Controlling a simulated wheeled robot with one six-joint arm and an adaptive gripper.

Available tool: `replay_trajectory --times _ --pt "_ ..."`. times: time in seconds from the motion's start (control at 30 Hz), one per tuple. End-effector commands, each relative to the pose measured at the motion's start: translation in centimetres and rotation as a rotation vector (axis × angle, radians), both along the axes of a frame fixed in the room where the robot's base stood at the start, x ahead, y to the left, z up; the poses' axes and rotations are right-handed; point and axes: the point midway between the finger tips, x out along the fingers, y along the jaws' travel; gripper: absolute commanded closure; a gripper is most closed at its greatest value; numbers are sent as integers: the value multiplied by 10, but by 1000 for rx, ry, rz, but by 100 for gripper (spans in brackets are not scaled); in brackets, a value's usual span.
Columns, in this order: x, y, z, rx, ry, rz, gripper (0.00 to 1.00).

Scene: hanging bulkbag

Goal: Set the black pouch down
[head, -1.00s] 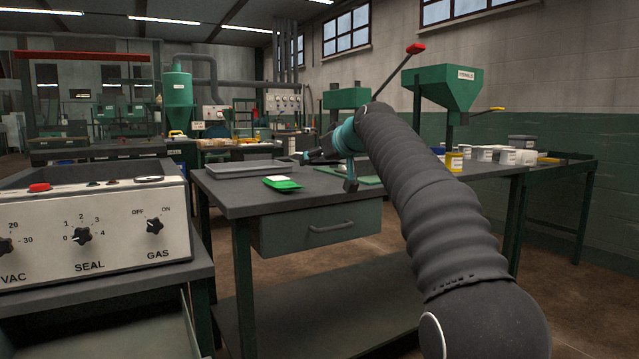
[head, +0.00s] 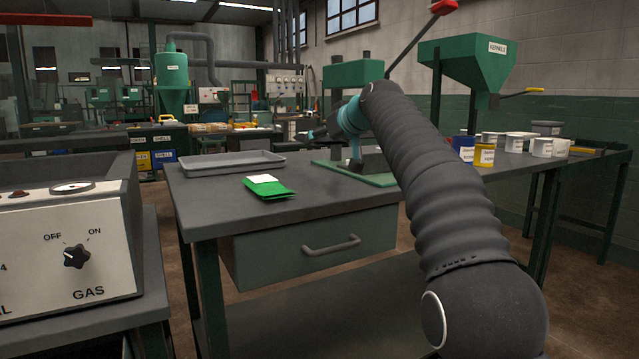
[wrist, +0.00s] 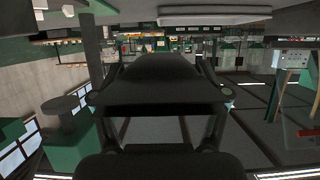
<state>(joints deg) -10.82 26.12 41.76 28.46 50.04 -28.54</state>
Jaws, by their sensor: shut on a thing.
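My gripper (head: 314,133) is above the far part of the dark-topped workbench (head: 215,208), pointing left in the head view. In the wrist view my gripper (wrist: 160,108) is shut on the black pouch (wrist: 160,68), a dark rounded shape across the jaws. The pouch is held in the air.
On the workbench are a green packet with a white label (head: 268,187) and a grey tray (head: 232,162) at the back left. A green press (head: 352,73) stands behind my arm. Several jars and tubs are at right. The left front bench top is clear.

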Motion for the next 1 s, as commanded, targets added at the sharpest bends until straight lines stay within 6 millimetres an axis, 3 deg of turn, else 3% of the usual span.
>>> replay_trajectory --times 0.2,0.5,1.0 --pt "-1 2 -3 0 0 2 64" --pt "-1 0 -50 0 1 0 64" --pt "0 -1 -96 0 0 -2 64"
